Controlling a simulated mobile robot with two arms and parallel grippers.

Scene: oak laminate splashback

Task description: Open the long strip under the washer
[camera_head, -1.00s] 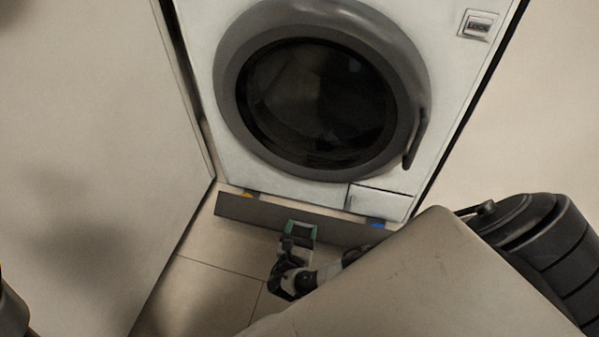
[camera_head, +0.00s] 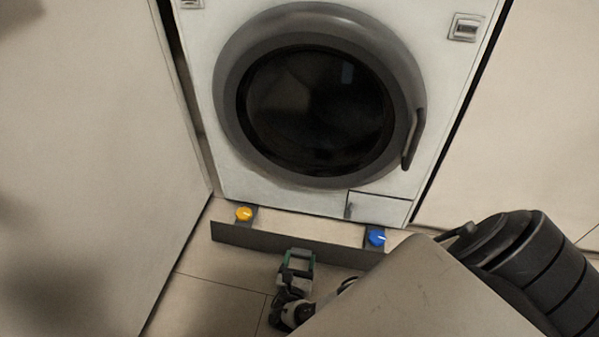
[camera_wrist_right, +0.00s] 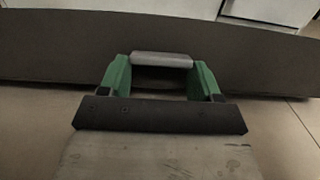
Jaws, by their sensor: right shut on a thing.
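The long dark grey strip (camera_head: 250,237) stands out from the base of the white washer (camera_head: 290,196), with a gap of floor behind it. Two dark brackets run back from it to the washer. One carries a yellow round piece (camera_head: 244,213), the other a blue one (camera_head: 376,237). My right gripper (camera_head: 298,259) is at the front of the strip. In the right wrist view, its green fingers (camera_wrist_right: 162,78) are shut on a grey bar handle (camera_wrist_right: 162,59) in front of the strip, which spans the picture behind. My left gripper is out of view.
A pale panel (camera_head: 90,150) stands close on the left. The washer's round door (camera_head: 318,105) is closed above the strip. Tiled floor (camera_head: 215,285) in front of the strip is clear at the left. My own body covers the lower right.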

